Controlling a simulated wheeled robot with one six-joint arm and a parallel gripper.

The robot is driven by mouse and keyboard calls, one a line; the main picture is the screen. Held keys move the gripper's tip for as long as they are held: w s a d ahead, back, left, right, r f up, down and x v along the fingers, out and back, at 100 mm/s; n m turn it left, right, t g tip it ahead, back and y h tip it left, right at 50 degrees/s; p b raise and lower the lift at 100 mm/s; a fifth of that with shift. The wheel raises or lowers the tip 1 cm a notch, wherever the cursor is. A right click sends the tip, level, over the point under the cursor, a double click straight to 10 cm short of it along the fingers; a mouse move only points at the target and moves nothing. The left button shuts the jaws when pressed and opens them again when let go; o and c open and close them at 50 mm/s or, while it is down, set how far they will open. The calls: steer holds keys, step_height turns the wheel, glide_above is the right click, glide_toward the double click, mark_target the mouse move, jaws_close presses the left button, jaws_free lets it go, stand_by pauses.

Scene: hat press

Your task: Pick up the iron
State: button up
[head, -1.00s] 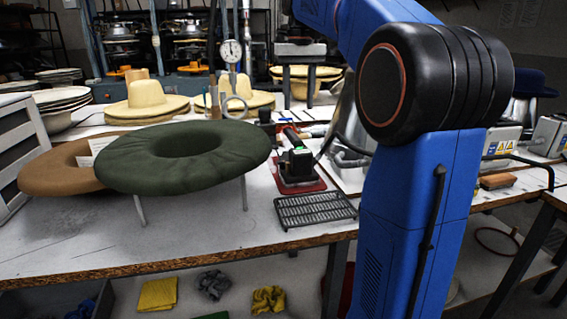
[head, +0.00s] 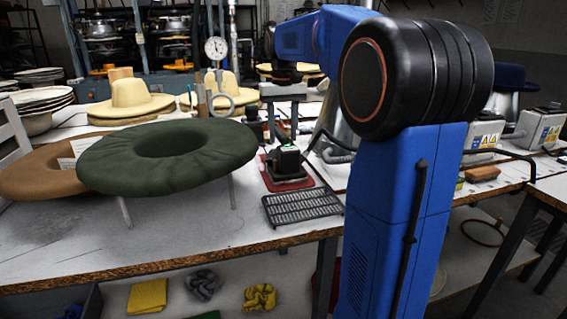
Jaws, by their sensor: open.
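The iron (head: 287,165) is a dark, boxy appliance standing on a red pad (head: 268,180) on the workbench, in the middle of the head view. My gripper (head: 282,130) points down with its two fingers apart, just behind and above the iron's rear block in the picture. The iron's green handle is mostly hidden around the fingers. I cannot tell whether the fingers touch the handle or straddle it.
A black metal grate (head: 303,206) lies in front of the iron. A dark green padded ring (head: 165,157) on thin legs stands to the left. Straw hats (head: 130,98) sit behind it. A grey curved pipe stands close to the right of my gripper.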

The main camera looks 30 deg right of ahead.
mark_target(283, 147)
steer(key=shift+d+f, duration=0.1)
steer(key=shift+f, duration=2.65)
steer(key=shift+w+r, duration=0.1)
jaws_close()
